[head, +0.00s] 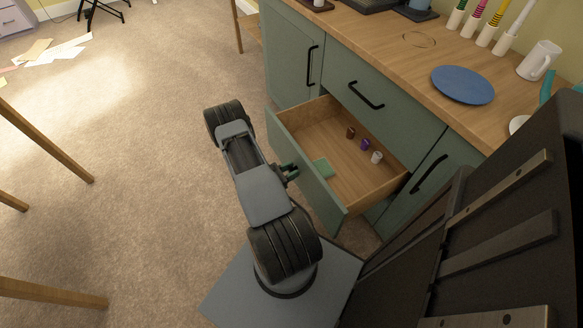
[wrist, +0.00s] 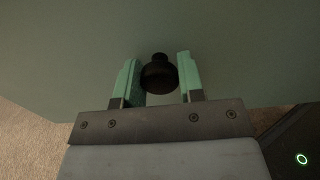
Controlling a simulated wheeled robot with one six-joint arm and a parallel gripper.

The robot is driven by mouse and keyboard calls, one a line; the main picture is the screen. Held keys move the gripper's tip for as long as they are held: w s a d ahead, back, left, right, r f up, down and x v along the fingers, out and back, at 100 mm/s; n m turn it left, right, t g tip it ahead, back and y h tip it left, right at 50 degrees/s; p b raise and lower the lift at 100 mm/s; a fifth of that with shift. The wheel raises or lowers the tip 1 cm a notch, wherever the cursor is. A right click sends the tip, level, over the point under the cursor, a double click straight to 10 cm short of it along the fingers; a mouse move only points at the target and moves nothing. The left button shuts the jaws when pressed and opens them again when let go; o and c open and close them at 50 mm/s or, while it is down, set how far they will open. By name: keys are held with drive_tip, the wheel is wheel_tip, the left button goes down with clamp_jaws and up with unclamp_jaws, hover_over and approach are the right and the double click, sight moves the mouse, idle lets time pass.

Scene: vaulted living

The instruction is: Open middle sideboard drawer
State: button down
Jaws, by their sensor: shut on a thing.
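The green sideboard (head: 400,117) has a drawer (head: 318,193) pulled well out below a closed upper drawer (head: 352,72). The open drawer's wooden inside shows. My gripper (head: 289,173) is at the outer face of this drawer front. In the wrist view, its two green fingers (wrist: 158,80) are shut on the drawer's black handle (wrist: 158,76), one on each side. The green drawer front (wrist: 230,50) fills most of the wrist view. In the head view the handle is hidden by my gripper and the drawer front.
A blue plate (head: 463,85) and white mug (head: 539,60) stand on top. Wooden legs (head: 50,145) stand at left. Carpet (head: 150,170) between is clear.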

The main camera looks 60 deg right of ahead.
drive_tip(key=shift+w+a, duration=0.15)
drive_tip(key=shift+a, duration=0.15)
drive_tip(key=c, duration=0.7)
unclamp_jaws()
drive_tip(key=shift+w, duration=0.1)
drive_tip(key=shift+c, duration=0.2)
drive_tip(key=p+v, duration=0.1)
drive_tip(key=v, duration=1.3)
drive_tip(key=shift+d, duration=0.15)
